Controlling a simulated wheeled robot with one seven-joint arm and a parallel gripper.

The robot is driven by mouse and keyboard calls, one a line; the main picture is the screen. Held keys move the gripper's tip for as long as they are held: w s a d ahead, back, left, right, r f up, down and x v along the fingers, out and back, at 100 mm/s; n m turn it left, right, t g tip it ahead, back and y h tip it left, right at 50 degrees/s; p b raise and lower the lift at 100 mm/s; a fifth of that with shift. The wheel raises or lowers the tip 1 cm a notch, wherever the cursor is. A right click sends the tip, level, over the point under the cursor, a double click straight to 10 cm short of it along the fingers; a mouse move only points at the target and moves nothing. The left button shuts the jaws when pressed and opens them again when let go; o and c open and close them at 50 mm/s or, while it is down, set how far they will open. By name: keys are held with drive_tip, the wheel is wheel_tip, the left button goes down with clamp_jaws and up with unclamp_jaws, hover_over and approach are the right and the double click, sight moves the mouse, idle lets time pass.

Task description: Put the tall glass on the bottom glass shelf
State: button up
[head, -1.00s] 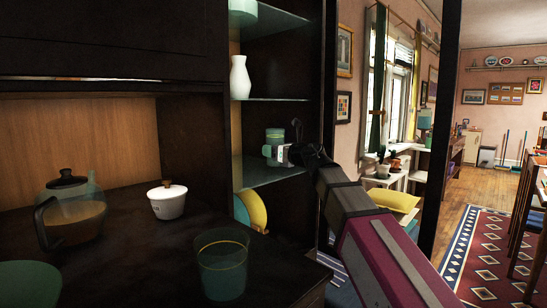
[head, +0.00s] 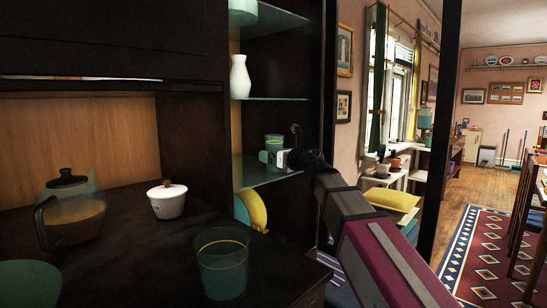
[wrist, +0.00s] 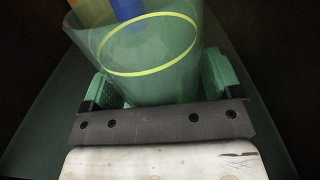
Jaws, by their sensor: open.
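A green see-through glass with a yellow band (wrist: 150,60) stands upright between the fingers of my gripper (wrist: 162,84) in the wrist view. In the head view this glass (head: 274,140) is at the bottom glass shelf (head: 258,173) of the cabinet, and its base is partly hidden by my gripper (head: 272,157). It looks set down on the shelf, though the contact itself is hidden. My gripper is open, with a green pad on either side of the glass.
On the dark counter (head: 135,265) stand a similar banded glass (head: 221,268), a glass teapot (head: 72,215), a white lidded pot (head: 167,202) and a green bowl (head: 28,283). A white vase (head: 239,77) stands on the shelf above. Yellow and teal plates (head: 254,211) stand below.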

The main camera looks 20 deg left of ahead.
drive_tip(key=v, duration=1.2)
drive_tip(key=shift+s, duration=0.1)
